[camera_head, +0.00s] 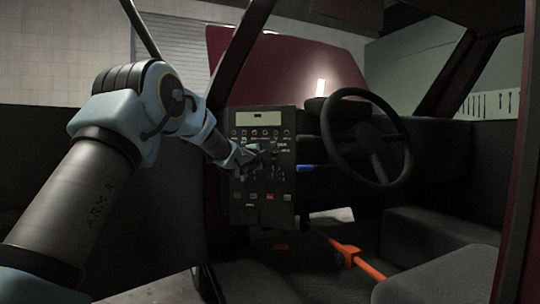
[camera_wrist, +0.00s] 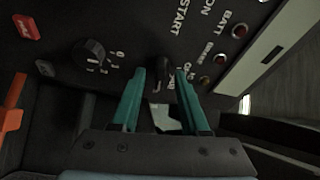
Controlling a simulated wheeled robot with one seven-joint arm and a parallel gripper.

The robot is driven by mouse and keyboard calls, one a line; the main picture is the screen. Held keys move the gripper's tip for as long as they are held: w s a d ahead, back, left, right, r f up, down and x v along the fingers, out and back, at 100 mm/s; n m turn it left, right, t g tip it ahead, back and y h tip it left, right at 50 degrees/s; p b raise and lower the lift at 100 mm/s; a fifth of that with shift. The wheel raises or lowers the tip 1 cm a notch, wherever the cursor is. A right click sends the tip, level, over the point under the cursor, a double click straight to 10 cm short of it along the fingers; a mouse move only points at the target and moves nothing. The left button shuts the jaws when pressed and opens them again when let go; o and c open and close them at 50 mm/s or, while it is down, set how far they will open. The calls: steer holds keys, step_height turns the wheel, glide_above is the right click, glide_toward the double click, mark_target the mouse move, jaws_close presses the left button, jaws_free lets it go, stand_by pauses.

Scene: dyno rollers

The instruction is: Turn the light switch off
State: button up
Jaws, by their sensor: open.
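The dark control panel (camera_head: 247,190) stands left of the steering wheel in the head view. In the wrist view a black switch knob (camera_wrist: 160,64) on the panel lies between the fingertips of my gripper (camera_wrist: 160,76). My gripper's teal fingers are spread, one on each side of the knob; I cannot tell whether either touches it. Small white lettering sits beside this knob, too blurred to read fully. Another black rotary knob (camera_wrist: 91,51) with a printed scale is to the left. In the head view my gripper (camera_head: 265,149) reaches the panel's middle and hides part of it.
The steering wheel (camera_head: 372,138) is right of the panel. A blue lever (camera_head: 305,168) and an orange lever (camera_head: 348,256) stick out nearby. Red and amber indicator lights (camera_wrist: 239,31) and a red button (camera_wrist: 27,28) are on the panel. The red door frame (camera_head: 236,60) borders the opening.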

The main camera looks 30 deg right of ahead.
jaws_close()
stand_by(0.4)
steer(key=shift+f+n, duration=0.1)
steer(key=shift+n, duration=0.2)
steer(key=n+b, duration=0.2)
steer(key=shift+f+n+t, duration=0.15)
steer(key=shift+n+t, duration=0.15)
steer(key=n+t+b, duration=0.1)
steer(key=n+b, duration=0.1)
steer(key=n, duration=0.3)
steer(key=shift+h, duration=0.3)
steer(key=n+t+b, duration=0.1)
steer(key=n, duration=0.1)
steer(key=n+t, duration=0.1)
steer(key=n, duration=0.2)
steer(key=shift+s+d+n+y+b, duration=0.1)
steer(key=shift+n+y+b, duration=0.2)
steer(key=shift+y+b, duration=0.1)
steer(key=shift+n+t+y, duration=0.35)
steer(key=shift+n+t, duration=0.1)
steer(key=shift+n, duration=0.85)
steer(key=shift+n+t+y, duration=0.35)
steer(key=shift+n+t, duration=0.1)
steer(key=shift+n, duration=0.85)
